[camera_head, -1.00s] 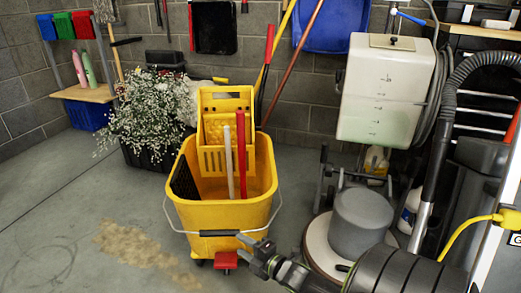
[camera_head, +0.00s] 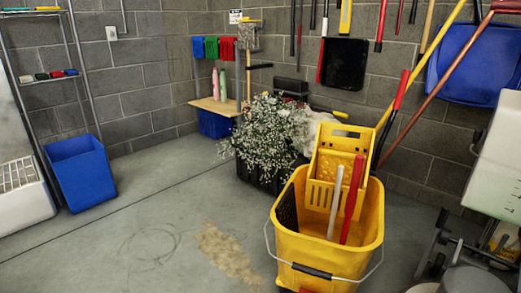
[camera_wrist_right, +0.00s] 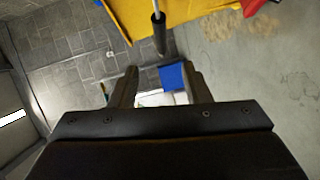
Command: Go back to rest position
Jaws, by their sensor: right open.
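My right gripper (camera_wrist_right: 160,88) shows in the right wrist view with its two fingers apart and nothing between them. The yellow mop bucket (camera_wrist_right: 180,16) is at the top of that view, and its black handle grip (camera_wrist_right: 160,36) lies just beyond the fingertips. I cannot tell the exact distance. In the head view the bucket (camera_head: 322,232) stands upright at the lower right with its wire handle hanging in front. Neither gripper shows in the head view, and the left one is in no view.
A white-flowered plant (camera_head: 265,135) in a black crate stands behind the bucket. A blue bin (camera_head: 80,172) and a metal shelf rack (camera_head: 45,80) are at the left. A white tank (camera_head: 500,165) is at the right edge. The floor left of the bucket is clear.

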